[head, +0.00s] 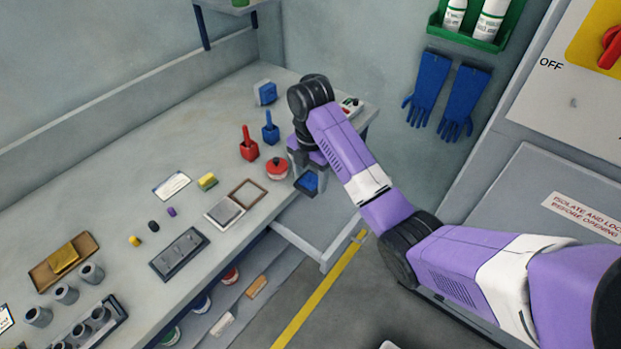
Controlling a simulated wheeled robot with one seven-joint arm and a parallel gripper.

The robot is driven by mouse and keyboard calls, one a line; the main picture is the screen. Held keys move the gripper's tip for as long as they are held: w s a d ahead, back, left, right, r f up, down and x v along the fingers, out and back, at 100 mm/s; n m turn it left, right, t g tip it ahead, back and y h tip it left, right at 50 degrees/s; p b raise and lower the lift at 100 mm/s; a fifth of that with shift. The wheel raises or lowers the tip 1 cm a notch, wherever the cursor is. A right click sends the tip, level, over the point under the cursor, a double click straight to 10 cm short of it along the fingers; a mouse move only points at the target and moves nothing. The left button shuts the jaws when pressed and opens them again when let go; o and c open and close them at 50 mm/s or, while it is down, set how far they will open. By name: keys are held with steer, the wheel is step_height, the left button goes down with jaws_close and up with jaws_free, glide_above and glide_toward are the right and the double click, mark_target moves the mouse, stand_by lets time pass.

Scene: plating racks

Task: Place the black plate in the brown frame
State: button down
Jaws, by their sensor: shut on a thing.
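The brown frame (265,189) lies flat on the bench near its front edge, with a pale, bare middle. A pale frame with a grey plate in it (225,212) lies beside it on the left. My gripper (307,181) points down at the bench's front edge, right of the brown frame and apart from it. I cannot make out a plate that is clearly black.
A red round container (277,168) stands just behind the brown frame, close to my gripper. Red (249,149) and blue (271,133) scoops stand farther back. A dark pegged holder (180,255) lies left. A lower shelf (240,300) holds several items.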

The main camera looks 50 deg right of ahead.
steer(key=shift+r, duration=0.25)
